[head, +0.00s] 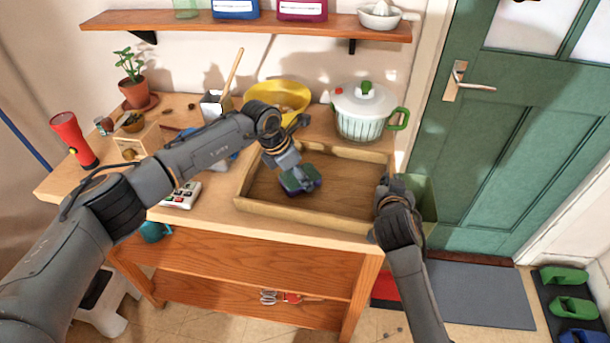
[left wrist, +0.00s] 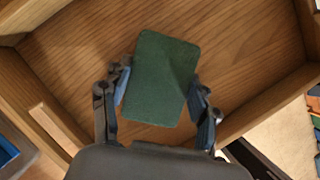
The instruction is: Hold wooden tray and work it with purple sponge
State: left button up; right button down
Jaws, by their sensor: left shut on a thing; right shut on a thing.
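The wooden tray (head: 300,214) lies on the right part of the wooden bench top, and its floor fills much of the left wrist view (left wrist: 70,50). The sponge (head: 301,184) has a dark green face up and purple along its lower edge. It is inside the tray, left of the middle; the left wrist view shows only its green face (left wrist: 163,80). My left gripper (left wrist: 160,100) is shut on the sponge, one finger on each side. My right gripper (head: 384,187) is shut on the tray's right wall. Whether the sponge touches the tray floor is hard to tell.
A white-lidded pot (head: 364,112) and a yellow bowl (head: 280,95) stand behind the tray. A calculator-like device (head: 182,195), a wooden box (head: 139,142) and a red flashlight (head: 74,140) are at left. A shelf (head: 250,24) hangs above. The tray's right half is clear.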

aim_at(316, 178)
pick_arm(q)
jog(key=shift+w+a, duration=0.15)
jog(key=shift+a, duration=0.7)
jog(key=shift+w+a, duration=0.1)
jog(key=shift+a, duration=0.7)
jog(key=shift+s+d, duration=0.2)
jog(key=shift+d, duration=1.05)
jog(key=shift+s+d, duration=0.25)
jog(key=shift+d, duration=0.95)
jog(key=shift+s+d, duration=0.2)
jog(key=shift+d, duration=1.05)
jog(key=shift+s+d+f, duration=0.1)
jog(key=shift+s+d, duration=0.1)
jog(key=shift+d, duration=0.65)
jog(key=shift+s+d, duration=0.15)
jog(key=shift+d, duration=0.65)
jog(key=shift+r, duration=3.05)
jog(key=shift+r, duration=0.1)
jog(key=shift+r, duration=1.4)
